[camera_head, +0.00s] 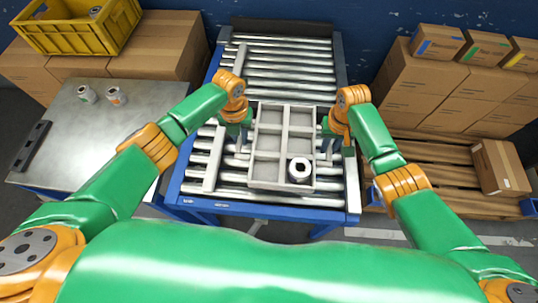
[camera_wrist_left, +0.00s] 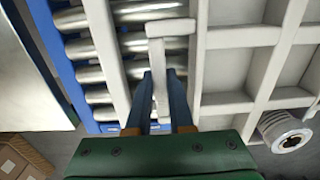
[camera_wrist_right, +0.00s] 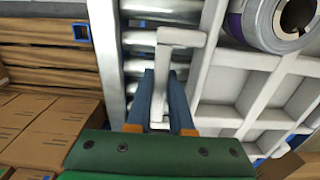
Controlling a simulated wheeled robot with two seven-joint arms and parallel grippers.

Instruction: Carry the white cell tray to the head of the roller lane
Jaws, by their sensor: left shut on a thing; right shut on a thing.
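The white cell tray (camera_head: 285,130) is over the near part of the roller lane (camera_head: 290,58); I cannot tell whether it touches the rollers. A white roll with a dark core (camera_head: 299,171) stands in its near right cell; the other cells look empty. My left gripper (camera_head: 243,142) is shut on the tray's left handle, which shows between its fingers in the left wrist view (camera_wrist_left: 158,75). My right gripper (camera_head: 328,143) is shut on the right handle, seen in the right wrist view (camera_wrist_right: 160,80). The roll also shows in both wrist views (camera_wrist_left: 284,132) (camera_wrist_right: 270,22).
A light guide rail (camera_head: 214,160) runs along the lane's left side. A metal table (camera_head: 85,140) at left holds two small rolls (camera_head: 86,93) (camera_head: 116,96). A yellow crate (camera_head: 75,35) sits on cartons behind it. Cartons (camera_head: 440,90) on a pallet (camera_head: 430,150) stand at right. The far rollers are clear.

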